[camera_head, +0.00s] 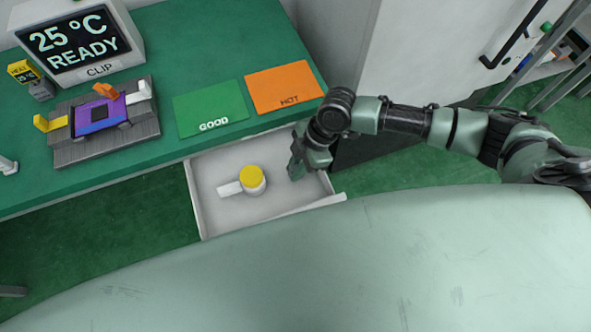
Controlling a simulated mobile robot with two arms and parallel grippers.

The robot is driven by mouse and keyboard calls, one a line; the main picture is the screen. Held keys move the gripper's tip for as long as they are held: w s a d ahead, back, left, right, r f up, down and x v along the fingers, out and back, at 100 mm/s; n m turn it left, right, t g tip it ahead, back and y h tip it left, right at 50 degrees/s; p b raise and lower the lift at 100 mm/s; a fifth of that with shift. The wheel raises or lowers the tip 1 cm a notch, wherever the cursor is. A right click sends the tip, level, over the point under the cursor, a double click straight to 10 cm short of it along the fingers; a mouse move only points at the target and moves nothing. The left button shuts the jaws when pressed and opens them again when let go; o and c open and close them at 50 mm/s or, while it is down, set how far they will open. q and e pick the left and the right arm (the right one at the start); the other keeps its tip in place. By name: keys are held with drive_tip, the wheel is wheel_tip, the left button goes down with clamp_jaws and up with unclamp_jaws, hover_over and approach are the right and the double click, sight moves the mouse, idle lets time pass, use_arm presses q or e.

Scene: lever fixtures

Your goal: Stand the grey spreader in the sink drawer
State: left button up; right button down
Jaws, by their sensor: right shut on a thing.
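The sink drawer (215,208) is a light grey drawer, pulled open below the green bench top. My right gripper (296,172) reaches down into the right part of the drawer, with its fingers pointing down. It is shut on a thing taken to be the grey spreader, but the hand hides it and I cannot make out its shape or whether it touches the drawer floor. No grey spreader shows clearly anywhere else. My left gripper is not in view.
In the drawer lies a white piece with a yellow round top (252,177), left of my gripper. On the bench are a green GOOD mat (210,105), an orange HOT mat (284,85), a grey fixture with coloured levers (105,145) and a display (75,42) reading 25 °C READY.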

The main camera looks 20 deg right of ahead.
drive_tip(key=shift+f, duration=1)
drive_tip(key=shift+f, duration=0.15)
drive_tip(key=c, duration=1.3)
unclamp_jaws()
drive_tip(key=shift+c, duration=0.2)
drive_tip(key=v, duration=1.2)
